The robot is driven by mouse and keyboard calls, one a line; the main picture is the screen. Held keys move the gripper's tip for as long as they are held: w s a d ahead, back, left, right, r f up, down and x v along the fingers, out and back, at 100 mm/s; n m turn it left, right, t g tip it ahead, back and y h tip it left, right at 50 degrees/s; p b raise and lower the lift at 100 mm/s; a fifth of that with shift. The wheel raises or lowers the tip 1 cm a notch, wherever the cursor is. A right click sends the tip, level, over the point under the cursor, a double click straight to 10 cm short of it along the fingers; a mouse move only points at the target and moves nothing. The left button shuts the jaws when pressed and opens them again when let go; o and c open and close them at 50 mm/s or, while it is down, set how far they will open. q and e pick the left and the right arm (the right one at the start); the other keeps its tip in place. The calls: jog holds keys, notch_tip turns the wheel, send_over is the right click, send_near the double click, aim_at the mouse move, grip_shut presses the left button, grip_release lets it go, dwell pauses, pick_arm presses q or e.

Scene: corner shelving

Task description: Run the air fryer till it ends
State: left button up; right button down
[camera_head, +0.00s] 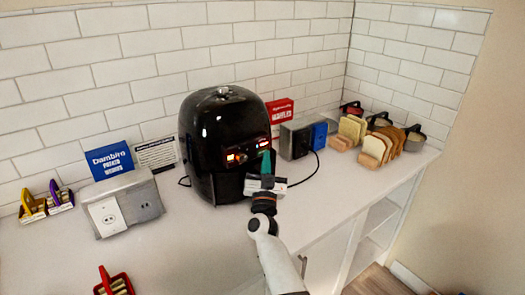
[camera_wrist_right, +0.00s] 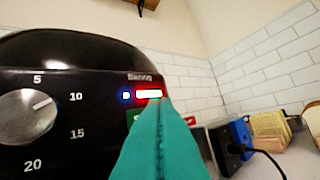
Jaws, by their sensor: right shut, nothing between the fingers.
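The black air fryer (camera_head: 222,125) stands on the white counter against the tiled wall. In the right wrist view its front panel shows a grey dial (camera_wrist_right: 27,117) with its pointer turned towards the 10 mark. A blue light (camera_wrist_right: 126,96) and a red-rimmed, glowing white switch (camera_wrist_right: 149,94) sit to the right of the dial. My right gripper (camera_head: 266,160) is shut and empty, its teal fingers (camera_wrist_right: 158,130) pointing at the panel just below the switch. I cannot tell whether they touch it. The fingers hide part of the panel. My left gripper is not in view.
A grey metal box (camera_head: 123,203) and a blue sign (camera_head: 110,160) stand left of the fryer. A red basket (camera_head: 115,284) is at the front left. The front counter is mostly clear.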

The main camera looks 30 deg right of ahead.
jog(key=shift+s, duration=0.4)
jog(key=s+p, duration=0.2)
jog(key=s, duration=0.1)
jog(key=s+p, duration=0.1)
jog(key=s, duration=0.1)
jog(key=shift+d, duration=0.25)
dwell(0.7)
